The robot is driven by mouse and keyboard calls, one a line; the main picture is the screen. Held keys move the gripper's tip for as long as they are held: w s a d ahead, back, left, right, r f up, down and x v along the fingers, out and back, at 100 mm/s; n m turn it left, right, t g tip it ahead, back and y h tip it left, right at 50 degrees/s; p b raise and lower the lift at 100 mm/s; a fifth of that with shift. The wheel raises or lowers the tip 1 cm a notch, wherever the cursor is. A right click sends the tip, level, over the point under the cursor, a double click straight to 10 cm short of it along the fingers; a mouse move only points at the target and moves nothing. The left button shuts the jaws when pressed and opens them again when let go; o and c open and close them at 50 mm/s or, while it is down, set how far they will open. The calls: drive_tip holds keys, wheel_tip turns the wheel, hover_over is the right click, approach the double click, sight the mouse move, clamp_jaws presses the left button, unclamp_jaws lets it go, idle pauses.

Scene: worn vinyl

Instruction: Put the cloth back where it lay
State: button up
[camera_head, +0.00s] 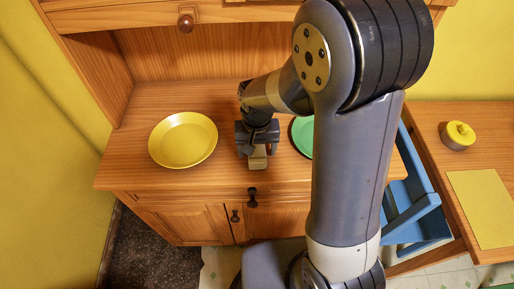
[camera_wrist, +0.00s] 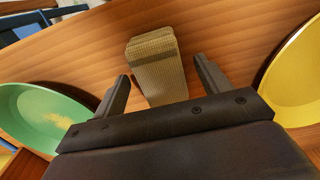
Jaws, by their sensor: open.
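The cloth (camera_wrist: 158,68) looks like a folded tan woven pad with a darker stripe. It lies on the wooden cabinet top, and in the head view (camera_head: 257,161) it shows near the front edge. My gripper (camera_wrist: 163,80) is open, with one finger on each side of the cloth's near end. Whether the fingers touch it I cannot tell. In the head view my gripper (camera_head: 257,146) is over the cabinet top and partly hides the cloth.
A yellow plate (camera_head: 183,140) stands left of my gripper and a green plate (camera_head: 303,134) right of it, partly hidden by my arm. A side table at right holds a yellow-topped round container (camera_head: 458,136) and a yellow mat (camera_head: 481,208). A blue chair (camera_head: 413,205) stands between.

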drive_tip(key=shift+r+p, duration=2.7)
drive_tip(key=shift+r, duration=1)
wheel_tip(320, 180, up, 11)
drive_tip(key=b, duration=0.1)
drive_tip(key=shift+f, duration=0.15)
drive_tip(key=shift+f, duration=0.15)
wheel_tip(320, 180, down, 12)
drive_tip(key=shift+r, duration=0.25)
drive_tip(key=shift+r, duration=0.1)
